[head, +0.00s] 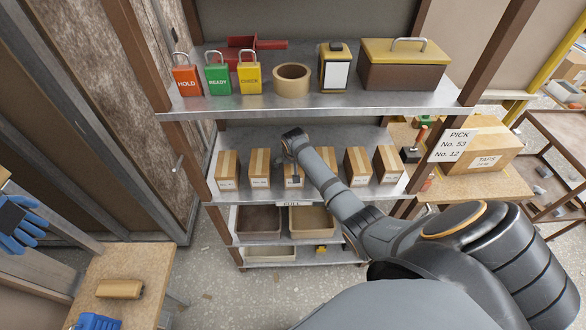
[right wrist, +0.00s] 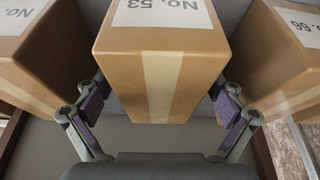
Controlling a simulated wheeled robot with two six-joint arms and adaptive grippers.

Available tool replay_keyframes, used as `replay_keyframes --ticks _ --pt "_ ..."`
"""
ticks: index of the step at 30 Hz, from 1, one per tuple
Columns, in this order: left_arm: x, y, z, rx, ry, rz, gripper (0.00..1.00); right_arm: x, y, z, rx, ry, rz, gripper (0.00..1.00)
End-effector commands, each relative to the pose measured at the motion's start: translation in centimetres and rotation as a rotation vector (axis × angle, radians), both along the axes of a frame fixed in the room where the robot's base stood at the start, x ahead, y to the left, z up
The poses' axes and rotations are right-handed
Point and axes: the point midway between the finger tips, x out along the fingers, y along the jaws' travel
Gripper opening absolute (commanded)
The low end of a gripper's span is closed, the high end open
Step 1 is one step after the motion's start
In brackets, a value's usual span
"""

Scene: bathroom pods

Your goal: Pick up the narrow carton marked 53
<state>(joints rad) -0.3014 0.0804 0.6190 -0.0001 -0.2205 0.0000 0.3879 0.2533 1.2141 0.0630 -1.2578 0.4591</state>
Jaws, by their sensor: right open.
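The narrow carton marked No. 53 (right wrist: 160,75) is brown with a pale tape strip and a white label. In the right wrist view it stands upright between the two fingers of my right gripper (right wrist: 159,108). The fingers are spread, one on each side of the carton, with purple pads facing it; I cannot tell whether they touch it. In the head view my right gripper (head: 296,178) is at the middle shelf, in front of a carton in the row, and my arm hides part of that carton. My left gripper is out of view.
A carton marked 66 (right wrist: 288,55) and another carton (right wrist: 35,50) stand close on either side. Several similar cartons (head: 259,165) line the shelf. The upper shelf (head: 320,105) holds padlocks, tape (head: 292,80) and a box (head: 403,65) above my arm.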

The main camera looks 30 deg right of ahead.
Motion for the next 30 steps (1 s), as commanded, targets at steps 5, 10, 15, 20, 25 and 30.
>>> replay_keyframes --ticks 5,10,15,20,25,30 --pt "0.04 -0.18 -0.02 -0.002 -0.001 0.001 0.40 0.02 0.02 -0.01 0.000 -0.001 0.000 0.94" --pt "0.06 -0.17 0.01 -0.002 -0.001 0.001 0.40 0.00 0.03 -0.05 0.001 0.000 0.000 0.94" --pt "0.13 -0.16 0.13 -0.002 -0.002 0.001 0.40 -0.01 0.04 -0.26 0.001 0.000 0.000 0.94" --pt "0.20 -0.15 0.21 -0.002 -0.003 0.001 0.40 -0.01 0.04 -0.47 0.001 0.000 0.000 0.94" --pt "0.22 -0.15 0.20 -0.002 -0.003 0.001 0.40 -0.01 0.05 -0.50 0.001 0.000 0.000 0.94" --pt "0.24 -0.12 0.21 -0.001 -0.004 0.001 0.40 0.00 0.05 -0.50 0.001 0.000 0.000 0.81"
